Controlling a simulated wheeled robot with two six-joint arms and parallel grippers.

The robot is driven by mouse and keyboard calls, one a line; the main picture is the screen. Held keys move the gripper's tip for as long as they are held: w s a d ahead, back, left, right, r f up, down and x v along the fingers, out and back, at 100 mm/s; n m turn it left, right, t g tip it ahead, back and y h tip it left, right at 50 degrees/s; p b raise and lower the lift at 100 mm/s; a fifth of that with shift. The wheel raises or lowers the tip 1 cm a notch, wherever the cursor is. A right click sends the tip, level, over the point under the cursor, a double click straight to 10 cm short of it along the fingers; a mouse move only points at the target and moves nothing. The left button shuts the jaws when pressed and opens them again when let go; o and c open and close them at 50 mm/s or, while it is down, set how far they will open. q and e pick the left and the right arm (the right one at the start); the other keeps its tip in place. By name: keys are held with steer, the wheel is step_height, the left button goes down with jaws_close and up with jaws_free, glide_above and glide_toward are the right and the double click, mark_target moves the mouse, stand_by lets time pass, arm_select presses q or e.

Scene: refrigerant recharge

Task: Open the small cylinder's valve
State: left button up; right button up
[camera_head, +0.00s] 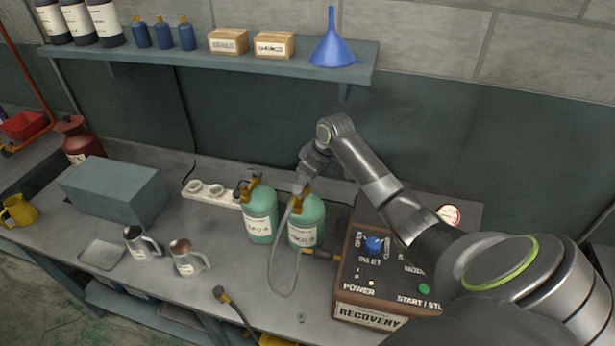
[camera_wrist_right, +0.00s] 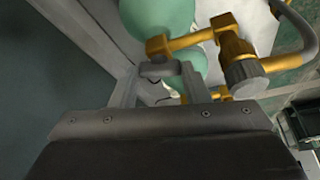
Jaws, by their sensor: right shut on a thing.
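Two green cylinders with white labels stand on the bench in the head view, a left one (camera_head: 260,222) and a right one (camera_head: 306,232). They look similar in size. My right gripper (camera_head: 302,182) is at the top of the right cylinder, and the arm hides part of its valve. In the right wrist view, my right gripper (camera_wrist_right: 160,88) is shut on a grey valve knob (camera_wrist_right: 159,70) on the brass fitting (camera_wrist_right: 190,42), with green cylinder body (camera_wrist_right: 160,15) beyond. A second grey knob (camera_wrist_right: 245,78) sits to the right, outside the fingers. My left gripper is not in view.
A grey hose (camera_head: 271,265) loops down from the right cylinder. The recovery machine (camera_head: 370,317) stands to its right. A power strip (camera_head: 212,192), a grey-blue box (camera_head: 117,190) and two metal mugs (camera_head: 186,260) lie left. A shelf (camera_head: 210,59) runs above.

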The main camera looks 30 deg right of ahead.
steer(key=shift+n, duration=0.5)
steer(key=o, duration=1)
steer(key=shift+w, duration=0.15)
steer(key=b+v, duration=0.5)
steer(key=v, duration=1.2)
steer(key=shift+d+r, duration=0.2)
